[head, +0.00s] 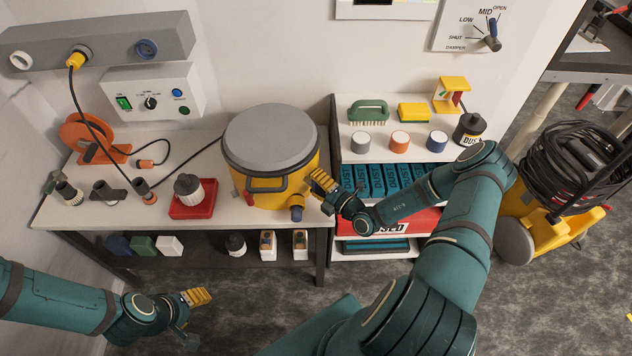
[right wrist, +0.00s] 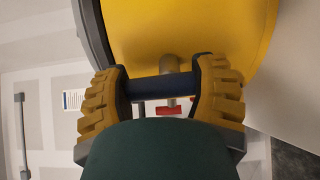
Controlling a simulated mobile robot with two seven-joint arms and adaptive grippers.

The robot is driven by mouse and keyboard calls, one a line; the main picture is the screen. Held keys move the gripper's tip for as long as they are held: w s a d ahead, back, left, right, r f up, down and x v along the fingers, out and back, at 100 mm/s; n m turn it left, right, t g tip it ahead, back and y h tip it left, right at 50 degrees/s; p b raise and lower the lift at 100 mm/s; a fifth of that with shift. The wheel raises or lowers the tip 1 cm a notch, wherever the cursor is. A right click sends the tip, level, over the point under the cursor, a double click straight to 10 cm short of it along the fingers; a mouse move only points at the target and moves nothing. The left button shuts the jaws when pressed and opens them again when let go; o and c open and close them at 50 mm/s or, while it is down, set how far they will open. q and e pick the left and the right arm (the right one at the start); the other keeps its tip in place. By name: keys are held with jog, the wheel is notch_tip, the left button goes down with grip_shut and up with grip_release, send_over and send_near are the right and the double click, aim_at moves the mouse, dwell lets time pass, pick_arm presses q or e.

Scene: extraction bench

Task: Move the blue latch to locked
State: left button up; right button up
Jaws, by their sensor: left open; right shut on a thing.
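The yellow canister (head: 285,189) with a grey lid (head: 268,138) stands upright on the bench. In the right wrist view its yellow wall (right wrist: 190,30) fills the top. My right gripper (head: 322,184) is at the canister's right side. In the right wrist view, my right gripper (right wrist: 160,92) is shut on the blue latch (right wrist: 160,88), a dark blue bar spanning its yellow fingers. The latch is hidden by the gripper in the head view. My left gripper (head: 194,314) is open and empty, low in front of the bench.
A red latch (head: 249,198) is on the canister's left side, and a blue-ended port (head: 296,213) is at its front. The shelf unit (head: 345,150) stands close on the right. Floor in front is open.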

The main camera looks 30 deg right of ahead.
jog(key=shift+m, duration=0.4)
jog(key=o, duration=1.2)
jog(key=v, duration=1.2)
